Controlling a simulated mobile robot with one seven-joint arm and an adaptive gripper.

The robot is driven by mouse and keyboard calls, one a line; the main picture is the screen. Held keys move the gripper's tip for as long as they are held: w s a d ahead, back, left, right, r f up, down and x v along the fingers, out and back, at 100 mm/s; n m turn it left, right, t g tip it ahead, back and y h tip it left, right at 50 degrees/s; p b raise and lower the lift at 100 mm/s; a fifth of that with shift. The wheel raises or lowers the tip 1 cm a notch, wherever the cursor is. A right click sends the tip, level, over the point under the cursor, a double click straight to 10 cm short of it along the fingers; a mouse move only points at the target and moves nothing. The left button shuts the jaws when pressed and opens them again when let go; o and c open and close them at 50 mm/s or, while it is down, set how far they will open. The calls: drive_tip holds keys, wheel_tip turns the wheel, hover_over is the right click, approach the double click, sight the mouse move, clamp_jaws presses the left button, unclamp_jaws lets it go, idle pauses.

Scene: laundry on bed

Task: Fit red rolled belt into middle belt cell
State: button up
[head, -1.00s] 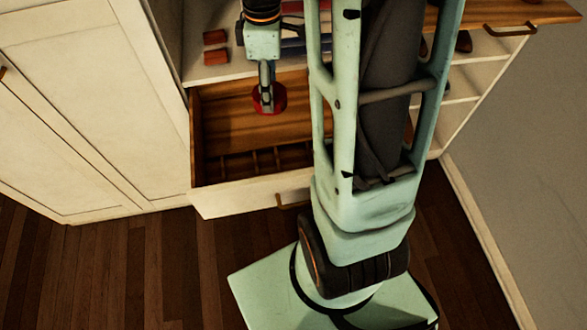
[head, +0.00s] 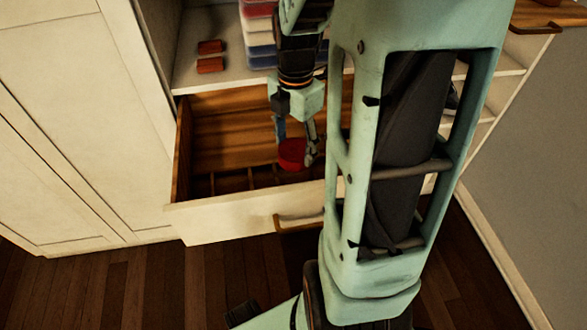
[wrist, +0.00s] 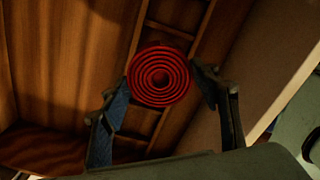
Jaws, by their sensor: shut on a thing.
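The red rolled belt (head: 292,153) is a flat round coil. My gripper (head: 296,143) is shut on it and holds it above the front part of the open wooden drawer. In the wrist view the red rolled belt (wrist: 159,76) shows its spiral face between the two fingers of my gripper (wrist: 163,86). A row of belt cells (head: 232,182) with thin wooden dividers runs along the drawer's front. In the wrist view the belt covers part of this row (wrist: 165,28), so I cannot tell which cell lies under it.
The drawer's pale front (head: 240,212) with its handle stands out from the white cabinet. Two reddish-brown rolls (head: 210,56) and a stack of folded cloth (head: 260,40) are on the shelf above. The drawer's back part looks empty.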

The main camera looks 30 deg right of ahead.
sight(295, 150)
wheel_tip(295, 150, down, 7)
drive_tip(key=shift+r+b, duration=0.1)
drive_tip(key=shift+b, duration=1.05)
drive_tip(key=o, duration=1.4)
wheel_tip(295, 150, up, 12)
drive_tip(key=p, duration=0.4)
